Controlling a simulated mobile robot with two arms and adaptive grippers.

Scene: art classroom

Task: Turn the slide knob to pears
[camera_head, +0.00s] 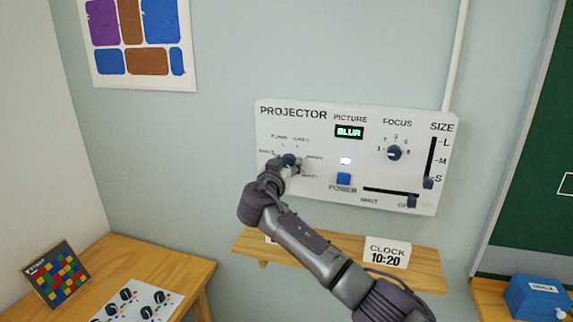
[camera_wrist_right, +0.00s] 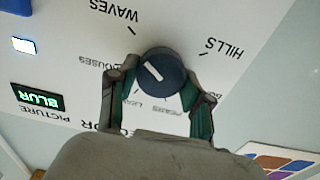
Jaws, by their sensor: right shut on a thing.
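The slide knob (camera_wrist_right: 165,66) is a round dark blue dial with a white mark, at the left of the white projector panel (camera_head: 322,190). In the wrist view its mark slants to the upper left, between the WAVES and HOUSES labels. The PEARS label (camera_wrist_right: 173,107) is upside down below the knob, partly crowded by my gripper. My right gripper (camera_wrist_right: 160,84) has its two fingers closed on opposite sides of the knob. In the head view the right gripper (camera_head: 290,167) covers part of the knob (camera_head: 288,158). My left gripper is not in view.
The panel also holds a picture display (camera_head: 349,132) reading BLUR, a focus knob (camera_head: 395,153), a size slider (camera_head: 428,183), a blue power button (camera_head: 344,179) and a lower slider (camera_head: 412,202). Below is a wooden shelf (camera_head: 425,268) with a clock card (camera_head: 387,252) reading 10:20.

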